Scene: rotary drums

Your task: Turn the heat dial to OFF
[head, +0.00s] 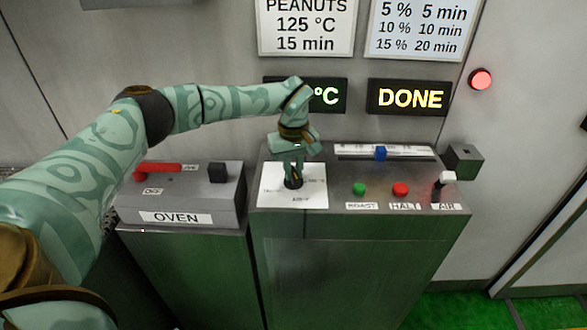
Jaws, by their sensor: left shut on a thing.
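The heat dial (293,183) is a small black knob on a white label plate (312,197) at the left of the control panel's top. My left gripper (292,176) points down onto the dial from above and is shut on it. The fingers and wrist hide most of the knob and part of the plate's lettering, so I cannot read which mark the dial points at. My right gripper is not in view.
Right of the dial are a green button (360,189), a red button (400,190), a blue slider (380,153) and an AIR lever (444,180). The oven box (190,200) with a red handle (157,168) stands left. A display reads DONE (409,97); my arm partly covers the temperature display (331,96).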

